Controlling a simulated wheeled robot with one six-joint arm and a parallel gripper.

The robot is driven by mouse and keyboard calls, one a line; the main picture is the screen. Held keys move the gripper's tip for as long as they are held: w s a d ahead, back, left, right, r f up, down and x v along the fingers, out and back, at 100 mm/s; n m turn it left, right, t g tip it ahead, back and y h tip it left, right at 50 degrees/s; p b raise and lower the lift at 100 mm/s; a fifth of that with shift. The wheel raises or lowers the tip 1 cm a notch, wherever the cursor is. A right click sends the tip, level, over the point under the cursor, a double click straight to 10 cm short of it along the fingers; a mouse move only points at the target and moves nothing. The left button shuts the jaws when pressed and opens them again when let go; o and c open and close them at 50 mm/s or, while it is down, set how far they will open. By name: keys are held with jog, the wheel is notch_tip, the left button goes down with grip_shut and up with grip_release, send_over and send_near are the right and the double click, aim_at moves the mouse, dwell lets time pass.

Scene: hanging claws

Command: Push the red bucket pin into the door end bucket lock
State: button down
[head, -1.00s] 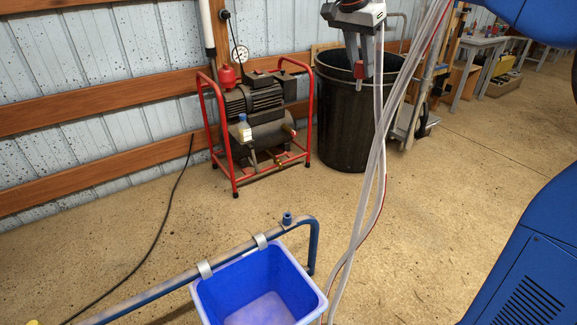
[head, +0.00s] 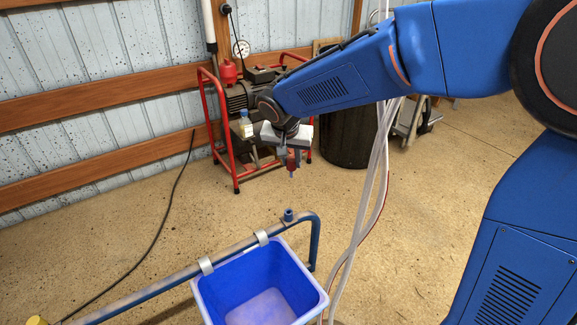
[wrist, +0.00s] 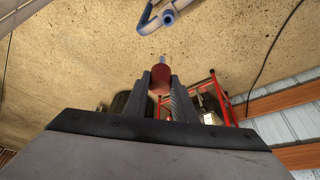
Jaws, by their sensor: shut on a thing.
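My gripper (head: 290,152) points down and is shut on the red bucket pin (head: 292,164). The pin hangs upright with its narrow bluish tip downward. In the wrist view the pin (wrist: 159,79) sits between the two fingers, its tip showing beyond them. A short blue upright socket (head: 288,215), seemingly the bucket lock, stands on the blue rail near its bent right end. The pin is above the socket's height in the head picture and apart from it. In the wrist view the socket (wrist: 168,18) lies beyond the pin tip, near the top edge.
A blue bucket (head: 212,291) hangs from the rail (head: 160,284) by two grey clips, left of and below the socket. Pale hoses (head: 362,215) hang right of the rail end. A red-framed compressor (head: 222,133) and black bin (head: 346,140) stand behind. A yellow thing (head: 38,320) shows lower left.

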jog(key=shift+s+a+f, duration=0.25)
jog(key=shift+f, duration=0.2)
jog(key=shift+s+a+f, duration=0.2)
jog(key=shift+s+f, duration=0.05)
jog(key=shift+f, duration=0.2)
notch_tip(320, 180, down, 12)
dwell(1.0)
jog(key=shift+f, duration=2.1)
dwell(0.6)
jog(key=c, duration=1.8)
grip_release()
jog(key=o, duration=0.4)
jog(key=v, duration=1.7)
jog(key=shift+s+d+r, duration=0.15)
jog(key=shift+d, duration=0.15)
